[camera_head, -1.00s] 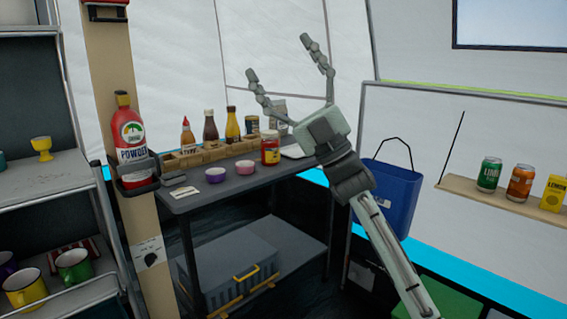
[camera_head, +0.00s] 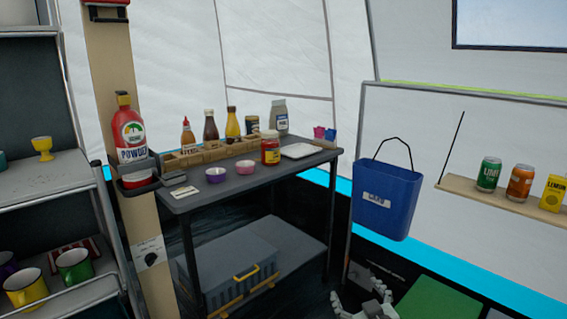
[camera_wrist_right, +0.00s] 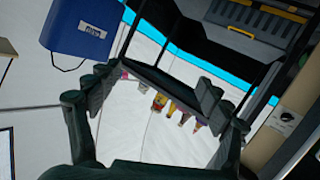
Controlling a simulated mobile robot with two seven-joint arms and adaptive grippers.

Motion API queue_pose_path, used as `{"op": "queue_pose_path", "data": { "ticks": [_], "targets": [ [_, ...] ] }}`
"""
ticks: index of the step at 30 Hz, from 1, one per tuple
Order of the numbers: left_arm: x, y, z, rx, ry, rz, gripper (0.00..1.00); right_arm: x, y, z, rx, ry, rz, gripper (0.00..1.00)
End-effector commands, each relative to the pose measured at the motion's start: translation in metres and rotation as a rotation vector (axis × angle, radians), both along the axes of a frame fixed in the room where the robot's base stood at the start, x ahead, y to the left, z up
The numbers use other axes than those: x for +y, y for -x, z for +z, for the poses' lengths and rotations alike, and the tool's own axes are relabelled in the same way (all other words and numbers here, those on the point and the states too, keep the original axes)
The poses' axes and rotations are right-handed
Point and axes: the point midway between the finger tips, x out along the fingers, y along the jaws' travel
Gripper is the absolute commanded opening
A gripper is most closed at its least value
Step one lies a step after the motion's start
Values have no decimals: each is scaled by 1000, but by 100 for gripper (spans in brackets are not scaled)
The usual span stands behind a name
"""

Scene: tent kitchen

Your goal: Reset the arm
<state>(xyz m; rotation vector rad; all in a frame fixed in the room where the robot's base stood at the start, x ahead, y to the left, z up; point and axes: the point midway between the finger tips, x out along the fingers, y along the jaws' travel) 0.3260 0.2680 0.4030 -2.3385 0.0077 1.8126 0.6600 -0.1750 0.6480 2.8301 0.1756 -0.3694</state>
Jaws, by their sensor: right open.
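My right gripper (camera_head: 362,304) is low in the head view, at the bottom edge right of centre. Its fingers are spread apart with nothing between them. It is below and in front of the table, under the blue bucket. In the right wrist view my right gripper (camera_wrist_right: 150,105) shows its two dark fingers wide apart, with the scene upside down behind them. The rest of the right arm is out of the head view. My left gripper is in neither view.
A grey table (camera_head: 250,183) holds bottles, jars, two small bowls and a white tray (camera_head: 301,151). A blue bucket (camera_head: 386,205) hangs right of it. A toolbox (camera_head: 232,265) sits on the lower shelf. A can shelf (camera_head: 470,190) is at right, a cup rack (camera_head: 60,185) at left.

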Motion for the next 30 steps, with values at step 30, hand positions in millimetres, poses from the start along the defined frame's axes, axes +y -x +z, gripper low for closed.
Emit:
{"op": "queue_pose_path", "data": {
  "ticks": [30],
  "targets": [
    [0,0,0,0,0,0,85,-93,335,-246,1033,32,-250,79]
  ]
}}
